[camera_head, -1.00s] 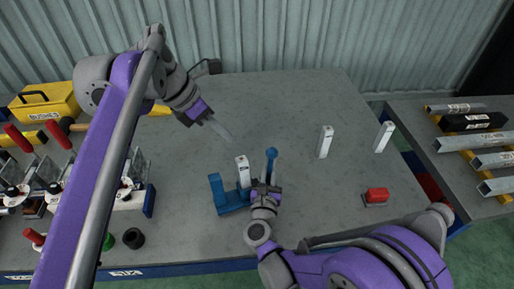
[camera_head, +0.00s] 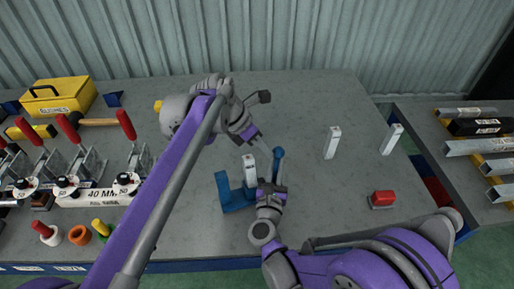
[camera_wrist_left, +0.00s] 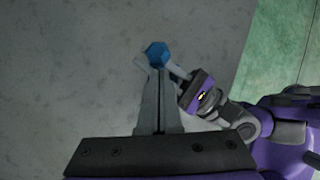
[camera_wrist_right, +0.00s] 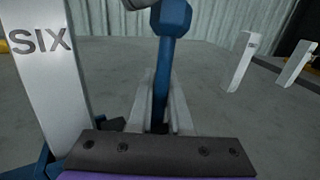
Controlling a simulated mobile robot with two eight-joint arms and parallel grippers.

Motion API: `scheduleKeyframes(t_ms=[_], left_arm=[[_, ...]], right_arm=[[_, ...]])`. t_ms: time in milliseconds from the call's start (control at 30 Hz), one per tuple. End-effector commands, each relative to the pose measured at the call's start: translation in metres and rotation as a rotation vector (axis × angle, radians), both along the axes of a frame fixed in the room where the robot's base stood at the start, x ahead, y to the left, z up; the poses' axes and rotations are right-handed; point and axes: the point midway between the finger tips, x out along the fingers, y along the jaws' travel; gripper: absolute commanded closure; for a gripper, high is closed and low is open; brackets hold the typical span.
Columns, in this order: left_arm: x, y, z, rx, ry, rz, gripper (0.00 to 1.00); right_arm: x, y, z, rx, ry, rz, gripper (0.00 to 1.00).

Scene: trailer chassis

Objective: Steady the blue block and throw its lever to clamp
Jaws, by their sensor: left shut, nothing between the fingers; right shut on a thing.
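The blue block (camera_head: 237,198) stands on the grey bench, with a white post marked SIX (camera_head: 249,172) upright at it. The SIX post fills the left of the right wrist view (camera_wrist_right: 45,75). The blue lever (camera_head: 278,158) stands upright to the post's right, its faceted knob also in the right wrist view (camera_wrist_right: 172,18). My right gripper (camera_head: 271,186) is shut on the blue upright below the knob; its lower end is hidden. My left gripper (camera_head: 268,152) is shut and empty, its tips close to the knob (camera_wrist_left: 157,52); contact cannot be told.
Red-handled clamps (camera_head: 83,165), a hammer (camera_head: 98,122) and a yellow toolbox (camera_head: 60,98) are at left. A side table holds metal bars (camera_head: 480,146).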

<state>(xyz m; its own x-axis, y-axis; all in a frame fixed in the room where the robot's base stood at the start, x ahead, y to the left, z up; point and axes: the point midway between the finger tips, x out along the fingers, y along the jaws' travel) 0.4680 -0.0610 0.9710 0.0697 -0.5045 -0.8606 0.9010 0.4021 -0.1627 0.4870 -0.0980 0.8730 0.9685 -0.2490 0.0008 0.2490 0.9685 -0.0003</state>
Motion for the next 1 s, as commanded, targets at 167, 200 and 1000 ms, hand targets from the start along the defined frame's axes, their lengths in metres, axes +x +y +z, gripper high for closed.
scheduleKeyframes(t_ms=[167, 200, 1000], left_arm=[[0.0, -0.001, 0.0, 0.0, 0.0, 0.0, 1.0], [0.0, -0.001, 0.0, 0.0, 0.0, 0.0, 1.0], [0.004, -0.012, 0.001, 0.07, 0.021, -0.017, 1.0]], right_arm=[[0.0, -0.001, -0.001, 0.0, 0.001, -0.001, 1.0], [0.0, -0.001, -0.001, 0.0, 0.001, -0.001, 1.0], [0.0, 0.0, -0.001, -0.001, 0.001, 0.001, 1.0]])
